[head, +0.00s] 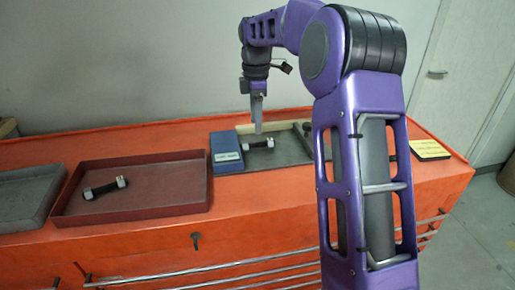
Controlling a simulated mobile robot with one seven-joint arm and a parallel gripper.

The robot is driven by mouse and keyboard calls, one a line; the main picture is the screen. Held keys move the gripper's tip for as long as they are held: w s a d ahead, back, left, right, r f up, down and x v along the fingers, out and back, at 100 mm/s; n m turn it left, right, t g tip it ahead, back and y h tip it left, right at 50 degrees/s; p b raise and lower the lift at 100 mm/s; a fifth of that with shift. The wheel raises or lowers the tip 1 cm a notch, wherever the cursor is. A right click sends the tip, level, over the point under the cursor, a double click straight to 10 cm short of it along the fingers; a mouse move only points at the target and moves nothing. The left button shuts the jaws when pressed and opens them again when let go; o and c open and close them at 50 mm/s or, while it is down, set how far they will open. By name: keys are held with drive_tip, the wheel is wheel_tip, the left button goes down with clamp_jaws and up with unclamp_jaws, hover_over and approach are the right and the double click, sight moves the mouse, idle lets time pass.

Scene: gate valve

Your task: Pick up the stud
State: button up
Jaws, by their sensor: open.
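A stud (259,144), dark in the middle with pale ends, lies in the grey tray with the pale wooden back wall, beside a blue block. A second similar stud (105,188) lies tilted across the red tray (180,207) at the left. My gripper (257,127) points down over the grey tray (284,158), in line with the first stud and seemingly just above it. It is open and empty. The exact gap to the stud is hard to judge. My arm hides the right part of the grey tray.
The trays stand on an orange bench top (90,148). A blue box (226,153) with a white label stands at the grey tray's left end. Another grey tray (28,195) is at the far left. A yellow pad (429,149) lies at the right. Rails run along the front.

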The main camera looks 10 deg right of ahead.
sight(257, 145)
drive_tip(key=shift+d+f+b, duration=0.2)
drive_tip(key=shift+f+b, duration=0.25)
drive_tip(key=shift+f, duration=3.05)
clamp_jaws()
